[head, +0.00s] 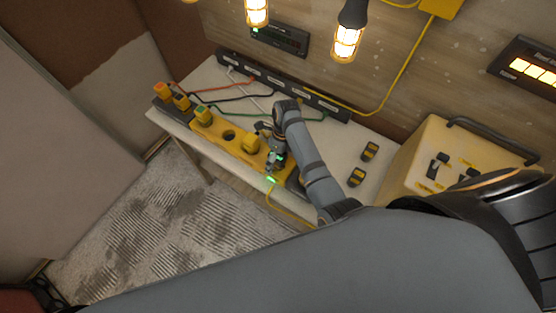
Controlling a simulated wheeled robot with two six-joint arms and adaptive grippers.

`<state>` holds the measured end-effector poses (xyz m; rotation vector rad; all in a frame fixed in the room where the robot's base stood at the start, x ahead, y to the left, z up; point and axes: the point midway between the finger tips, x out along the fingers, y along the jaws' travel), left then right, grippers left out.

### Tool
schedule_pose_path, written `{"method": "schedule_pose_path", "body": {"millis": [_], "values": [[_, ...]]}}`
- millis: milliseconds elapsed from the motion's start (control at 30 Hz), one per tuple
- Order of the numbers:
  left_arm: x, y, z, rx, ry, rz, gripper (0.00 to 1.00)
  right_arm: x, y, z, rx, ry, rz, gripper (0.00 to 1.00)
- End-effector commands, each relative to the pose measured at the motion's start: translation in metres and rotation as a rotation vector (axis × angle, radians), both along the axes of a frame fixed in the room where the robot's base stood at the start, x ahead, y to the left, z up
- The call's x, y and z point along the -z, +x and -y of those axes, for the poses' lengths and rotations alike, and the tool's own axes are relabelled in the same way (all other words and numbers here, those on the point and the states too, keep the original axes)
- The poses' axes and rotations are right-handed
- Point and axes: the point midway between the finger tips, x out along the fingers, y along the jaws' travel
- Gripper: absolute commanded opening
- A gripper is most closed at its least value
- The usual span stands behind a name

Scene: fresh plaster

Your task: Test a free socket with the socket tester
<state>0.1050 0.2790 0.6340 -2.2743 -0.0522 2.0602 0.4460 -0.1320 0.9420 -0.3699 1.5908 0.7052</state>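A yellow socket strip (215,137) lies along the front of the white table. It has a green-marked plug (203,115) at its left, an open round socket (228,136) beside it, and a yellow block-shaped piece (251,144) further right. I cannot tell whether this piece is a plug or the socket tester. My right gripper (268,143) is at the strip's right part, close beside the yellow piece. Its fingers are small and partly hidden by my wrist, so their opening and any hold are unclear. A green light glows (271,180) at the strip's front edge. My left gripper is out of view.
Orange plugs (162,90) sit on a dark block at the left, with loose cables running to a black rail (285,84). Two small black-yellow devices (370,151) (356,176) lie right. A yellow switch box (430,150) stands further right. Lamps (347,42) hang above.

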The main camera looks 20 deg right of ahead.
Motion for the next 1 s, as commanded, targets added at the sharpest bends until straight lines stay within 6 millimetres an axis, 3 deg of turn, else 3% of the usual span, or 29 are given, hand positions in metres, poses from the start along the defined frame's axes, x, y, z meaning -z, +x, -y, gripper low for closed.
{"method": "schedule_pose_path", "body": {"millis": [300, 400, 1000], "values": [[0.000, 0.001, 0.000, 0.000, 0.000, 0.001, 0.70, -0.055, 0.010, 0.010, 0.001, -0.001, 0.006, 0.91], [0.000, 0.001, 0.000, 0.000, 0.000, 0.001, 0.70, -0.065, 0.011, 0.011, 0.001, 0.000, 0.003, 0.91], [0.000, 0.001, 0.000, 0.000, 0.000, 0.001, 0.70, -0.070, 0.011, 0.012, 0.000, 0.000, 0.001, 0.91]]}}
